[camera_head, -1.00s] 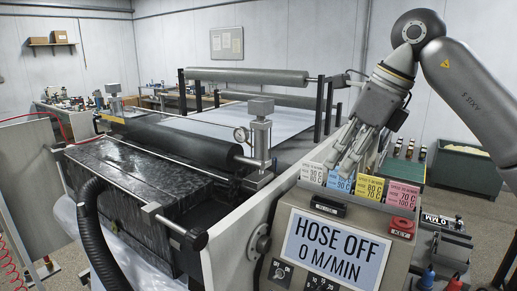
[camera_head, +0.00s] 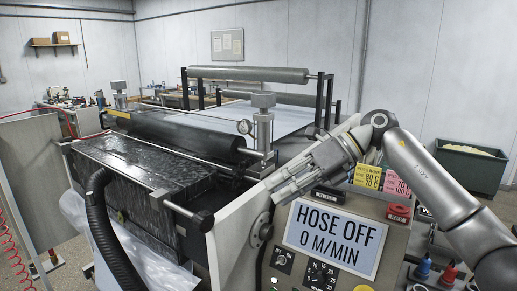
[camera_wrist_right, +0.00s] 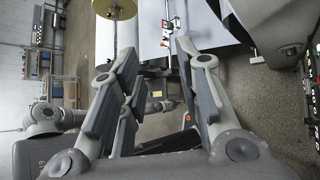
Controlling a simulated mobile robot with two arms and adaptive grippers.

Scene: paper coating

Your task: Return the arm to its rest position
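My right arm (camera_head: 432,185) comes in from the lower right and bends at the wrist above the control panel. My right gripper (camera_head: 280,187) points left and slightly down, in front of the machine's right side. In the right wrist view its fingers (camera_wrist_right: 158,60) stand apart with nothing between them. The gripper covers part of the card row; a yellow card (camera_head: 367,177) and a pink card (camera_head: 396,184) show behind the arm. My left gripper is in neither view.
The control panel's display (camera_head: 335,238) reads "HOSE OFF 0 M/MIN". A red key block (camera_head: 399,213) sits at its right. The coating machine's dark roller (camera_head: 180,138) and a black hose (camera_head: 103,230) are at left. A green bin (camera_head: 470,168) stands at the right.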

